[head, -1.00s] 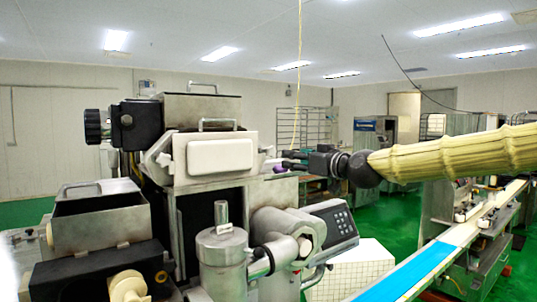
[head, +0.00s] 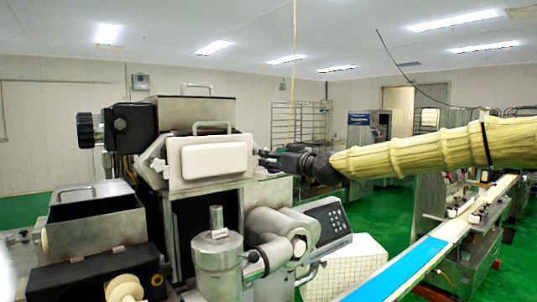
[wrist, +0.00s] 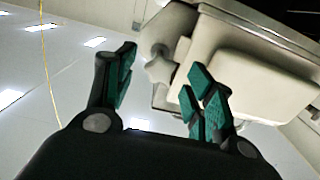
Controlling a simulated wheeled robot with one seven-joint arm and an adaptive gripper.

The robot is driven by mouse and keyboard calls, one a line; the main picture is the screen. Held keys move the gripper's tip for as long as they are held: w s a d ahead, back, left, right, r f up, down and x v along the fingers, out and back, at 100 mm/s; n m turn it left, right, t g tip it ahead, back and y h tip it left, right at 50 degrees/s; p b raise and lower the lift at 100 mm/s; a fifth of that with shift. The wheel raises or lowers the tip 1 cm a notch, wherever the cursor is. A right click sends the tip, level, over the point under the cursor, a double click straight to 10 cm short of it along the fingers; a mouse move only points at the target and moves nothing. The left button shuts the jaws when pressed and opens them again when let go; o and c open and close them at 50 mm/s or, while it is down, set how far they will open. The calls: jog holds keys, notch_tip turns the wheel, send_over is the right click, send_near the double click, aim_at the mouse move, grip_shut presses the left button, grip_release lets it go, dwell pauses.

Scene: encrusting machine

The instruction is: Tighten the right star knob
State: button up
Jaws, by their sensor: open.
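The right star knob (wrist: 160,70) is a pale grey, lobed knob at the side of the machine's white cover (wrist: 240,75) in the wrist view. My gripper (wrist: 161,64) is open, with a dark finger with green pads on either side of the knob in that view. I cannot tell whether a finger touches the knob. In the head view my gripper (head: 268,155) is at the right edge of the machine head, beside the white cover (head: 214,160). The right knob is not clearly visible there.
The metal machine body, with a cylinder (head: 218,262) and a keypad panel (head: 328,222), stands below my gripper. A blue conveyor belt (head: 395,270) runs at the lower right. A wire rack (head: 300,122) stands behind. A yellow cord (head: 294,60) hangs from the ceiling.

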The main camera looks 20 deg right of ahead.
jog(key=shift+p+x, duration=0.4)
jog(key=shift+x, duration=0.95)
jog(key=c, duration=1)
